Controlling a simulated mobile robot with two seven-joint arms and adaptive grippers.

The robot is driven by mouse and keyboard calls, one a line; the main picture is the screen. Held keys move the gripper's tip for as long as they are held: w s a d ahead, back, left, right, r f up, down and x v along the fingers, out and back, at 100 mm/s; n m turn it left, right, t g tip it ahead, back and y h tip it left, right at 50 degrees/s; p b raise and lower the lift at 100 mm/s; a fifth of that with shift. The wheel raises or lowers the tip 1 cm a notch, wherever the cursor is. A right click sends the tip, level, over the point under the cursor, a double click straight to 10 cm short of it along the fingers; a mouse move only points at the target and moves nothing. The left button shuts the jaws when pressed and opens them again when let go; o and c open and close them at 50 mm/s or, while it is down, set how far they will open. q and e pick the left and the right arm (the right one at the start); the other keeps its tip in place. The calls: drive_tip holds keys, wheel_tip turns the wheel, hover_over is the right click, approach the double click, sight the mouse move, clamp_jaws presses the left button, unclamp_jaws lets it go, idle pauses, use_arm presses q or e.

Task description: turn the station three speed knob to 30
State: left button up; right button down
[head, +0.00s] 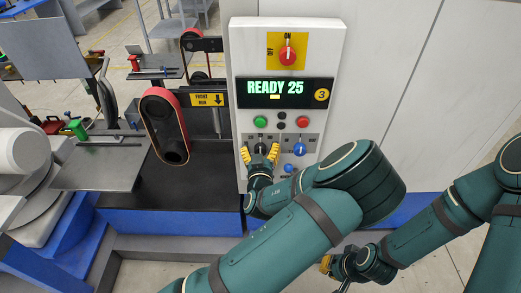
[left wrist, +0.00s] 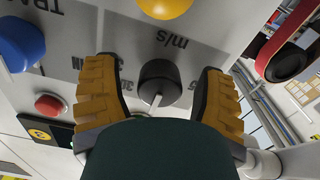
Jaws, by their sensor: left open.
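The station three panel (head: 236,120) has a display (head: 275,88) reading READY 25 beside a round yellow 3. The black speed knob (head: 262,148) sits low on the panel's left side. In the left wrist view the knob (left wrist: 160,82) has a white pointer line, with m/s and partly hidden scale numbers printed around it. My left gripper (head: 260,154) is open, its yellow fingers on either side of the knob; in the left wrist view (left wrist: 160,98) gaps show on both sides. My right gripper (head: 332,265) is low, away from the panel; its jaws are unclear.
A blue knob (head: 299,150) sits right of the speed knob. Green (head: 260,122) and red (head: 303,121) buttons are above. A red rotary switch (head: 287,54) on yellow is at the top. A belt grinder (head: 167,125) stands to the left.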

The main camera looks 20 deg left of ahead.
use_arm(q)
drive_tip(key=c, duration=1.2)
drive_tip(key=shift+m, duration=0.4)
clamp_jaws()
drive_tip(key=m+b, duration=0.1)
drive_tip(key=m, duration=0.1)
drive_tip(key=shift+f+m, duration=0.1)
drive_tip(key=shift+m, duration=0.3)
drive_tip(key=shift+m+b, duration=0.35)
drive_tip(key=shift+m, duration=1.75)
drive_tip(key=shift+s, duration=0.1)
drive_tip(key=shift+a, duration=0.1)
drive_tip(key=o, duration=1.2)
unclamp_jaws()
